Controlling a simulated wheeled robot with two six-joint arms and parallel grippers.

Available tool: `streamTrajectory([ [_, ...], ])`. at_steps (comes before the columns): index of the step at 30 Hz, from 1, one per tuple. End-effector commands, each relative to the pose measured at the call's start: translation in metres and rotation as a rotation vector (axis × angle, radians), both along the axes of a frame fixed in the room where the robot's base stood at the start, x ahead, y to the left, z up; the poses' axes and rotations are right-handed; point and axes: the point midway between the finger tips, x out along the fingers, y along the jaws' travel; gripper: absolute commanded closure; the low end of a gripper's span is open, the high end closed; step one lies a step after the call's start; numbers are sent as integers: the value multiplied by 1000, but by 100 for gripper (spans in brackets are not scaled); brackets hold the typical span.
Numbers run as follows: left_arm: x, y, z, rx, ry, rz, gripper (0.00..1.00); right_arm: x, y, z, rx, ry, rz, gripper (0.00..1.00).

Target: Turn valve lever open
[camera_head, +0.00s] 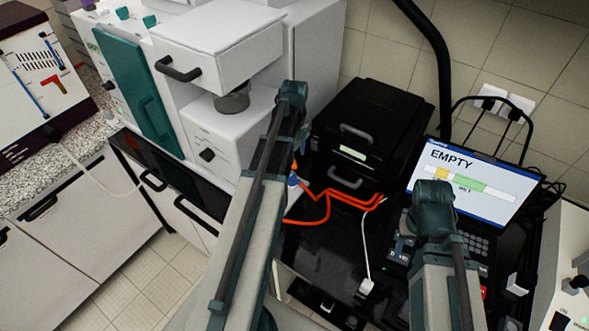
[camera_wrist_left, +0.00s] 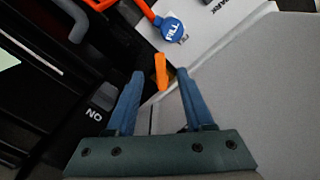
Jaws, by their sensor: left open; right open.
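The orange valve lever (camera_wrist_left: 161,74) stands between the two blue fingertips of my left gripper (camera_wrist_left: 160,73) in the left wrist view. The fingers are open, with a gap on each side of the lever; I cannot tell their depth relative to it. A blue round tag reading FILL (camera_wrist_left: 172,27) lies just beyond the lever, by an orange hose (camera_wrist_left: 144,9). In the head view the lever and my left gripper's fingers are hidden behind my left arm. My right arm shows at right, but its fingers are not visible.
A black box with handles (camera_head: 370,135) stands right of the white machine (camera_head: 215,45). Orange hoses (camera_head: 335,197) run across the black bench top (camera_head: 325,250). A screen reading EMPTY (camera_head: 470,187) stands behind my right arm. A grey panel (camera_wrist_left: 260,80) is close on the wrist view's right.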

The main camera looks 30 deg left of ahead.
Motion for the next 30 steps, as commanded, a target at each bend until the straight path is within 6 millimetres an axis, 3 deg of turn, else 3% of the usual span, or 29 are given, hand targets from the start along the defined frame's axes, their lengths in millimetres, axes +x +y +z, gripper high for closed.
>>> streamTrajectory([
  [1, 0, 0, -15, 0, 0, 0, 48, 0, 0, -15, 0, 0, 2, 50],
  [12, 0, 0, -58, 0, 0, 0, 48, 0, 0, -58, 0, 0, 0, 50],
  [24, 0, 0, -61, 0, 0, 0, 48, 0, 0, -61, 0, 0, 0, 50],
  [30, 0, 0, -61, 0, 0, 0, 84, 0, 0, -61, 0, 0, 0, 50],
])
